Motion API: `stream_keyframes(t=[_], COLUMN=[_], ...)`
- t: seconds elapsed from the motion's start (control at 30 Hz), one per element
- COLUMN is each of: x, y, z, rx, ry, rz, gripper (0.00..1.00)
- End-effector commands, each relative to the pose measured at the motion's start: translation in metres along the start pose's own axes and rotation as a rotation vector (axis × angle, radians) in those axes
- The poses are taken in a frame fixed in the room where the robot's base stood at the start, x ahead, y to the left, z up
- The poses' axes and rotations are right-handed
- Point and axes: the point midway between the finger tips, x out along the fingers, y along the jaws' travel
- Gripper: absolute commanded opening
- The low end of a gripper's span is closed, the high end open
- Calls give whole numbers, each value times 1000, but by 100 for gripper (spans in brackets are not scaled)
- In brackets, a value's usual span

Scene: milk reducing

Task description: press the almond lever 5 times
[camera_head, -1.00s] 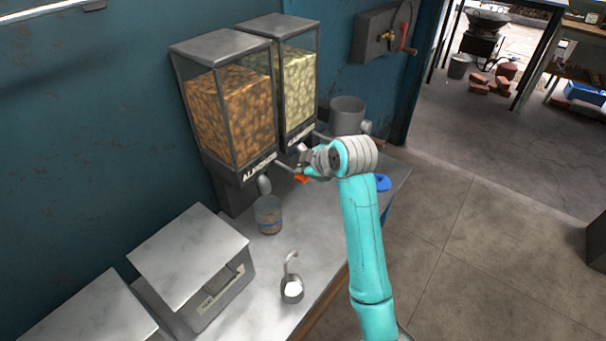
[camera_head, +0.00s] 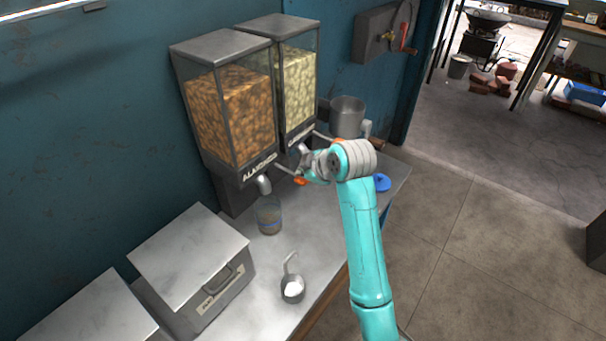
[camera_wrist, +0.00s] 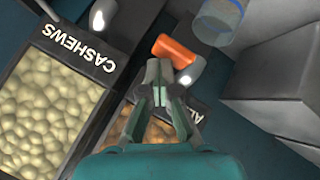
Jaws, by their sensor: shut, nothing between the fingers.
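The almond dispenser (camera_head: 232,115) is a clear-sided bin of brown nuts on the wall, labelled ALMONDS. Its lever is a thin rod with an orange tip (camera_head: 300,181), which also shows as an orange block in the wrist view (camera_wrist: 175,51). My gripper (camera_head: 308,164) is shut and empty close beside this tip. In the wrist view its fingertips (camera_wrist: 160,70) lie just below the orange block; I cannot tell whether they touch it. A clear jar (camera_head: 268,218) with some brown contents stands under the almond spout (camera_head: 264,186).
The cashew dispenser (camera_head: 298,90) stands right beside the almond one, with its own orange lever tip (camera_head: 338,140).

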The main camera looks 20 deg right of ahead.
Motion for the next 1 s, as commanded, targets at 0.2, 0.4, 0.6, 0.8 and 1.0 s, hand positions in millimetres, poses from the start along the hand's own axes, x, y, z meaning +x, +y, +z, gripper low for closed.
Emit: stream_keyframes(t=[0.2, 0.4, 0.6, 0.8, 1.0], x=[2, 4, 5, 7, 8], y=[-2, -3, -4, -5, -6], z=[2, 3, 4, 5, 6], rx=[1, 1, 1, 1, 1], ry=[-2, -2, -2, -2, -2], rz=[-2, -2, -2, -2, -2], gripper=[0, 0, 0, 0, 0])
